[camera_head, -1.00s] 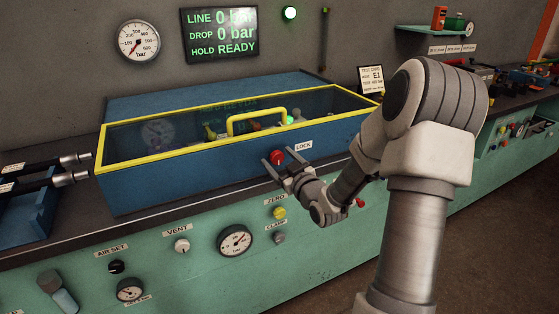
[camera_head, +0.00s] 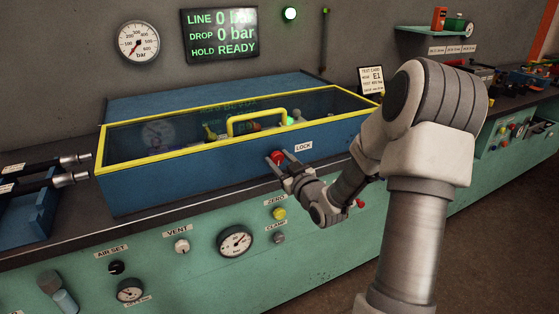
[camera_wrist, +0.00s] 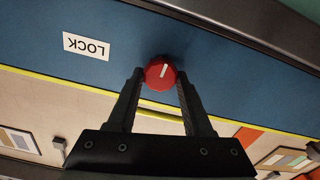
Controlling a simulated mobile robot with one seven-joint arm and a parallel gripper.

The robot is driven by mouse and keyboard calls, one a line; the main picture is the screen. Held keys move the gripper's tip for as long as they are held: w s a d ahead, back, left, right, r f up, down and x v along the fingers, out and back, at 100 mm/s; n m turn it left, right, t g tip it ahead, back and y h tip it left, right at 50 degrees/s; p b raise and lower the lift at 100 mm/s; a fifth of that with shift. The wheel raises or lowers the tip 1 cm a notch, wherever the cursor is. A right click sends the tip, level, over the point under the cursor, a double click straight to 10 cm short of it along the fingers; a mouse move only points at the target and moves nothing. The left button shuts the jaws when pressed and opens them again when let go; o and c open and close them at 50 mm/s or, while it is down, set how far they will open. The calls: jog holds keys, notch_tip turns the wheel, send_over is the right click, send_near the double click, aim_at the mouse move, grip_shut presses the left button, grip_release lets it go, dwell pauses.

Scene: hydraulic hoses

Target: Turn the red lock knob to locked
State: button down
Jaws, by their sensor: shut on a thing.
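The red lock knob (camera_head: 277,157) is on the front of the blue test box (camera_head: 190,175), beside a white LOCK label (camera_head: 303,147). In the wrist view the knob (camera_wrist: 160,72) shows a white pointer line, slightly tilted from vertical in that picture. My gripper (camera_head: 279,161) is at the knob, and its two fingers (camera_wrist: 159,78) lie on either side of it, shut on it. The LOCK label (camera_wrist: 86,46) looks upside down in the wrist view. The box's yellow-framed clear lid (camera_head: 245,122) is down.
Below the box, the green panel carries a yellow ZERO knob (camera_head: 279,213), a CLAMP knob (camera_head: 278,238), a white VENT knob (camera_head: 182,246) and a gauge (camera_head: 235,241). The wall display (camera_head: 221,34) reads 0 bar and HOLD READY. Black hoses (camera_head: 60,183) lie at left.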

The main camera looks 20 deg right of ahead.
jog(key=m+p, duration=0.1)
jog(key=m, duration=0.4)
jog(key=shift+d, duration=0.1)
jog(key=m+p, duration=0.1)
jog(key=m, duration=0.2)
jog(key=shift+m, duration=0.3)
jog(key=m+p, duration=0.2)
jog(key=m, duration=0.2)
jog(key=shift+d, duration=0.1)
jog(key=shift+f+m+p, duration=0.15)
jog(key=shift+m+p, duration=0.7)
jog(key=shift+m, duration=1.55)
jog(key=shift+c, duration=1.5)
grip_release()
